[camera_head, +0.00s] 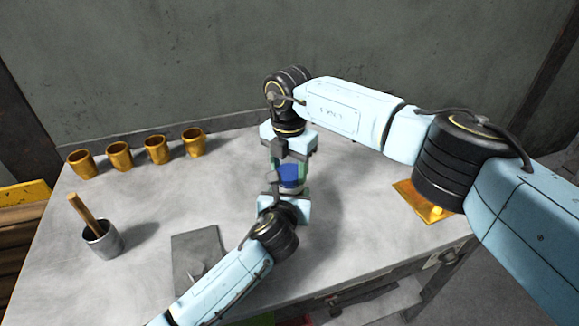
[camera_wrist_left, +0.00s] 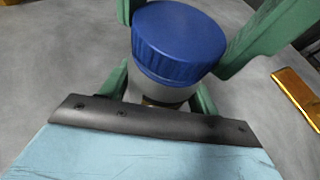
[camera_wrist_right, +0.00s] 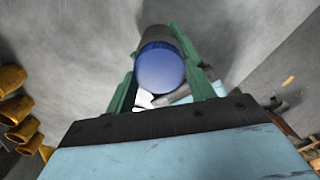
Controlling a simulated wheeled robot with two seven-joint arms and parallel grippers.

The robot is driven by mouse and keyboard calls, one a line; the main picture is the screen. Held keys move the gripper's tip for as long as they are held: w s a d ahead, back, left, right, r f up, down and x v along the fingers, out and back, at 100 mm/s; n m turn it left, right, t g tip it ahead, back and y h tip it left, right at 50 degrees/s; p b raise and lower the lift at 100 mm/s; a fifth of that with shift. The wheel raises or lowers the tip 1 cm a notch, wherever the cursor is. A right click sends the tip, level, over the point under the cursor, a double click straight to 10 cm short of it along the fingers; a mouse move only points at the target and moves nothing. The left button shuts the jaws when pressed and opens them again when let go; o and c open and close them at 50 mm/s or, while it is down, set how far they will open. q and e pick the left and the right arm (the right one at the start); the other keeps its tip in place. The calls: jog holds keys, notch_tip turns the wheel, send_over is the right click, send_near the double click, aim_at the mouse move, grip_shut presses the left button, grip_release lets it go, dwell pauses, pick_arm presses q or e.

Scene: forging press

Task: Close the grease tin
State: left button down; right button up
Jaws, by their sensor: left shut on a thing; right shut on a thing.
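The grease tin has a grey body (camera_wrist_left: 155,91) and a ribbed blue lid (camera_wrist_left: 180,42). It is upright near the middle of the table in the head view, where the blue lid (camera_head: 290,172) shows between the two grippers. The lid sits on top of the body; I cannot tell how tightly. My left gripper (camera_head: 288,190) is shut around the tin's body from the near side. My right gripper (camera_head: 289,161) is shut on the lid from the far side. In the right wrist view, the lid (camera_wrist_right: 160,69) lies between green fingers.
Several brass-coloured cups (camera_head: 157,150) stand along the table's back left. A grey pot (camera_head: 104,241) with a wooden handle stands at the left. A dark grey plate (camera_head: 197,260) lies at the front. A brass-coloured tray (camera_head: 410,191) lies at the right, partly behind my right arm.

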jog(key=m, duration=0.5)
jog(key=shift+w+m, duration=0.1)
jog(key=shift+m, duration=0.3)
jog(key=m, duration=0.3)
jog(key=shift+a+m, duration=0.1)
jog(key=shift+m, duration=0.2)
jog(key=m, duration=0.3)
jog(key=shift+w+m, duration=0.1)
jog(key=shift+m, duration=0.3)
jog(key=m, duration=0.4)
jog(key=shift+w, duration=0.1)
jog(key=o, duration=1)
